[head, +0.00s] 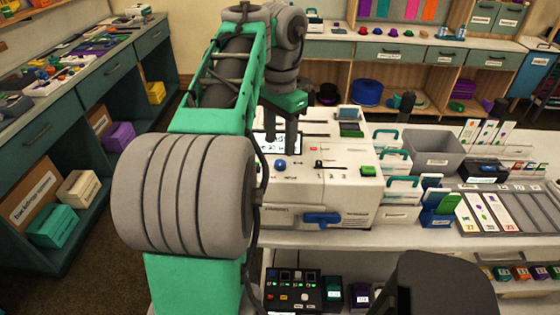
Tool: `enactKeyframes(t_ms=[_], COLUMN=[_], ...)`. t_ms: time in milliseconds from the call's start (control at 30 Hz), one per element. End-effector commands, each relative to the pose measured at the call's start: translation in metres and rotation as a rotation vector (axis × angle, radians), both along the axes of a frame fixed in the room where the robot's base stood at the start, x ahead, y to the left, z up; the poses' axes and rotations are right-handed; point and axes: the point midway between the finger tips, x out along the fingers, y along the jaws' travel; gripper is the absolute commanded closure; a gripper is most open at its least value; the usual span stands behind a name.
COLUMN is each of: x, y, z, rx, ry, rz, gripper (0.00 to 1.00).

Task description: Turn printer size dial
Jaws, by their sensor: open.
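The white printer (345,196) stands on the white counter in the middle of the head view. A round blue knob (280,164), perhaps the size dial, is on its sloped front panel; the small markings are not legible. Right of it are a black slider lever (319,164) and a green button (367,170). A lit screen (288,143) is behind the knob, partly hidden by my gripper. My gripper (285,132) is open and empty, pointing down above the screen area, behind and above the blue knob, apart from it.
White boxes with teal handles (402,162), a grey bin (432,153) and a card rack (505,210) are right of the printer. A blue latch handle (322,218) is on the printer's front. A control box (292,290) sits on the lower shelf. Floor shows at left.

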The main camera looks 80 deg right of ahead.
Motion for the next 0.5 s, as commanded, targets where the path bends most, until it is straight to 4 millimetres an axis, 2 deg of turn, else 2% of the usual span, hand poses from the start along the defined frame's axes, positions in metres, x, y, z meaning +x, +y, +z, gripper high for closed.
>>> enactKeyframes(t_ms=[33, 200, 333, 500], x=[0.0, 0.0, 0.0, 0.0], y=[0.0, 0.0, 0.0, 0.0], z=[-0.02, -0.05, -0.06, -0.059], rx=[-0.001, -0.003, -0.003, -0.003], ry=[0.001, 0.001, 0.002, 0.001], rz=[0.001, 0.002, 0.003, 0.004], gripper=[0.51, 0.51, 0.51, 0.51])
